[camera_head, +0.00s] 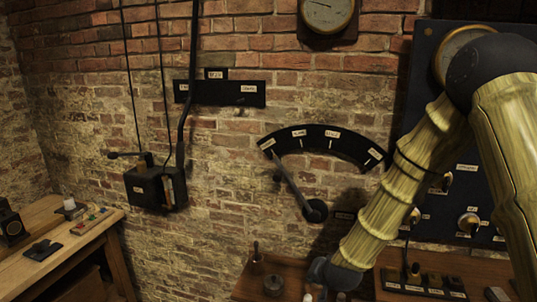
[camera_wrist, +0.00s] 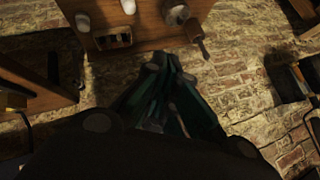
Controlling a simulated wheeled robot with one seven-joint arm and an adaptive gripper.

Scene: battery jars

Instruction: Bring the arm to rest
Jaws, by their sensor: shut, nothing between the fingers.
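My gripper (camera_wrist: 168,72) shows in the wrist view at the lower middle, its dark green fingers drawn together with nothing between them. Past its tips in that view lies a wooden shelf (camera_wrist: 150,32). In the head view my bamboo-like arm comes in from the right and bends down to the left, over the wall and panel. Its lower end is by the shelf at the bottom; the fingers there are mostly cut off by the picture's edge.
A lever (camera_head: 296,188) with a curved labelled scale (camera_head: 318,136) is on the brick wall. A dark panel (camera_head: 432,75) with knobs stands behind my arm. A black switch box (camera_head: 150,188) hangs left. A wooden bench (camera_head: 60,262) with small parts is at far left.

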